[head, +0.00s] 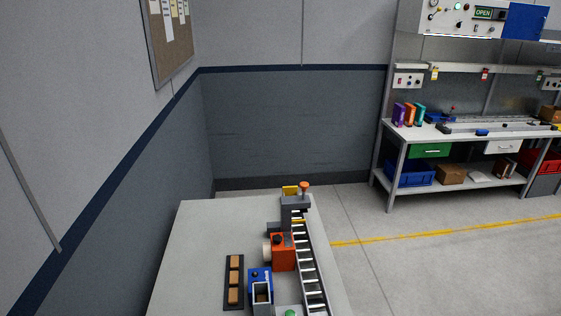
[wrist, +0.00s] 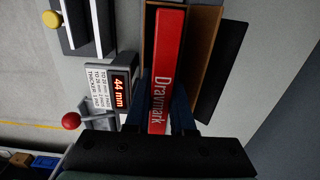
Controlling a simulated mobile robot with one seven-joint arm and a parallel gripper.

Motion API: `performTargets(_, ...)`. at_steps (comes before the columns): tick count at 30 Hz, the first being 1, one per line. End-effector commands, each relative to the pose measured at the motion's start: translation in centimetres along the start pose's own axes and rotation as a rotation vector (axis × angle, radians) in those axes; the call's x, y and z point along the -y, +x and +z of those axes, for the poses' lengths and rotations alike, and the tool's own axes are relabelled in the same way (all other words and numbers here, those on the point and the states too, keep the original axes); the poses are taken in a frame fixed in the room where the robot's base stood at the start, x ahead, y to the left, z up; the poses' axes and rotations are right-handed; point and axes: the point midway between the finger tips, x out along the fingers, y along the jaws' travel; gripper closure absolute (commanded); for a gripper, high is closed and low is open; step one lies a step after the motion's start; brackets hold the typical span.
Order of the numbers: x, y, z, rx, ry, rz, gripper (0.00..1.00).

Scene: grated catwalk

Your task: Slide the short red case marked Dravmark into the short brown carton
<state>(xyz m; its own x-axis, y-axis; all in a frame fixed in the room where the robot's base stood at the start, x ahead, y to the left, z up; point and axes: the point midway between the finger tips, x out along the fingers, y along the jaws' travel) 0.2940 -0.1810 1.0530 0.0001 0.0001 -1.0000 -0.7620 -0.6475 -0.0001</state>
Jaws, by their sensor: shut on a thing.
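In the wrist view the red case (wrist: 166,60) shows its long face with white Dravmark lettering. My gripper (wrist: 172,112) is shut on the near end of the case, with a dark blue finger on each side. A brown carton (wrist: 208,62) with a dark inside lies beyond, along the right of the case. A thin brown strip (wrist: 149,45) shows along the case's left edge. I cannot tell whether the far end of the case is inside the carton or above it. My gripper and the case cannot be made out in the head view.
In the wrist view a display box (wrist: 120,92) reading 44 mm, a red knob (wrist: 71,121) and a black strip (wrist: 226,72) flank the case. The head view shows a table (head: 205,235) with an orange machine (head: 284,256) and a ladder-like track (head: 309,265).

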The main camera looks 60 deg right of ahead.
Motion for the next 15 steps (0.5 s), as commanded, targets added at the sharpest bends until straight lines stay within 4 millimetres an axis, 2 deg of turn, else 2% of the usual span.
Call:
performTargets(2,0.01,-0.03,-0.03,-0.001,0.000,0.000,1.00)
performTargets(3,0.01,-0.04,-0.03,-0.001,0.000,0.000,0.71)
performTargets(8,0.02,-0.04,-0.03,-0.001,0.000,0.000,0.43)
performTargets(15,0.12,-0.04,-0.03,-0.001,-0.002,-0.003,0.43)
